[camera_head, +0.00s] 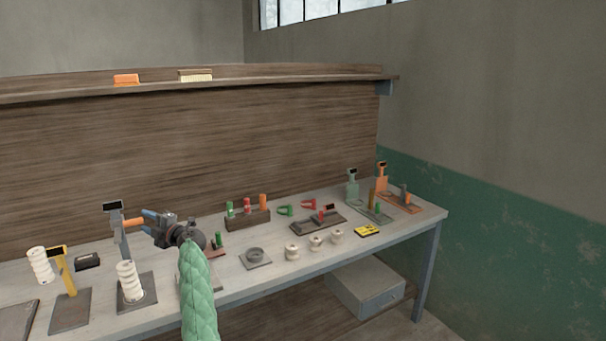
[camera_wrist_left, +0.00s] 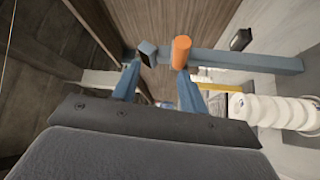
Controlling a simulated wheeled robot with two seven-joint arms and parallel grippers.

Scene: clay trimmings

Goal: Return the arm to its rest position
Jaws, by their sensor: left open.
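My left arm, in a green quilted sleeve, reaches up over the table in the head view. My left gripper (camera_head: 147,221) is open with nothing seen between its fingers. It also shows in the wrist view (camera_wrist_left: 163,65), its two blue fingers spread apart. An orange peg (camera_head: 133,222) on a blue-grey post stand (camera_head: 121,240) is right by the fingertips. In the wrist view the peg's end (camera_wrist_left: 181,52) overlaps the right fingertip; I cannot tell whether they touch. The post (camera_wrist_left: 245,60) runs just beyond the fingers. My right gripper is not in view.
The table (camera_head: 240,283) holds white ringed stacks (camera_head: 128,281), a yellow post stand (camera_head: 66,270), a dark block with coloured cylinders (camera_head: 247,221), white spools (camera_head: 316,243) and a yellow gauge (camera_head: 367,231). A shelf (camera_head: 290,76) runs behind. Room in front of the table looks clear.

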